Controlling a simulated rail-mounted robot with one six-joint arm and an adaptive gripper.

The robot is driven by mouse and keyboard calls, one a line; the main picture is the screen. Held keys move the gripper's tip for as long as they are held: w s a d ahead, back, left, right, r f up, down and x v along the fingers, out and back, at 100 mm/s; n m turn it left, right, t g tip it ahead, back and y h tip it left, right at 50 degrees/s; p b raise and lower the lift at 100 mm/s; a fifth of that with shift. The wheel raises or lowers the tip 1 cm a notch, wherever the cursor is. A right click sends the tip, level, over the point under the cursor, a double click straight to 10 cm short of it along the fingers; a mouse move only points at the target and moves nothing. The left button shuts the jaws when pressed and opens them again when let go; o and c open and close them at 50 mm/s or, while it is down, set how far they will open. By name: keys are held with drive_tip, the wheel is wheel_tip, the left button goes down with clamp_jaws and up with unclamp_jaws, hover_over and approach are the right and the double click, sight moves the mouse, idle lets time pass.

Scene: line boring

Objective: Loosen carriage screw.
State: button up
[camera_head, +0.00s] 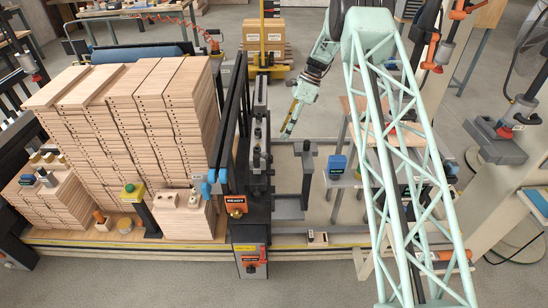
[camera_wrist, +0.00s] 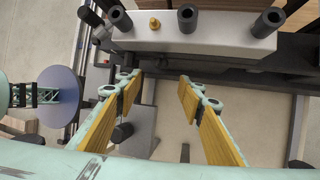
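A small brass screw (camera_wrist: 155,23) stands on a light grey carriage block (camera_wrist: 225,32) at the top of the wrist view, between dark cylindrical posts. My gripper (camera_wrist: 160,84) is open and empty, its yellow-padded fingers well apart. Its fingertips lie below the screw in the picture, apart from it. In the head view my gripper (camera_head: 288,130) hangs just right of the dark vertical machine frame (camera_head: 258,150). I cannot make out the screw clearly in that view.
Tall stacks of drilled wooden boards (camera_head: 135,95) stand left of the machine. A blue box (camera_head: 337,164) sits on a small table to the right. Grey bracket frames (camera_head: 290,205) stand below my gripper.

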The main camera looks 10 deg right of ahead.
sight(271, 159)
drive_tip(key=b+x, duration=0.2)
drive_tip(key=x, duration=1.1)
drive_tip(key=shift+a+f, duration=0.2)
drive_tip(key=shift+f, duration=0.15)
idle(0.4)
drive_tip(key=c, duration=0.9)
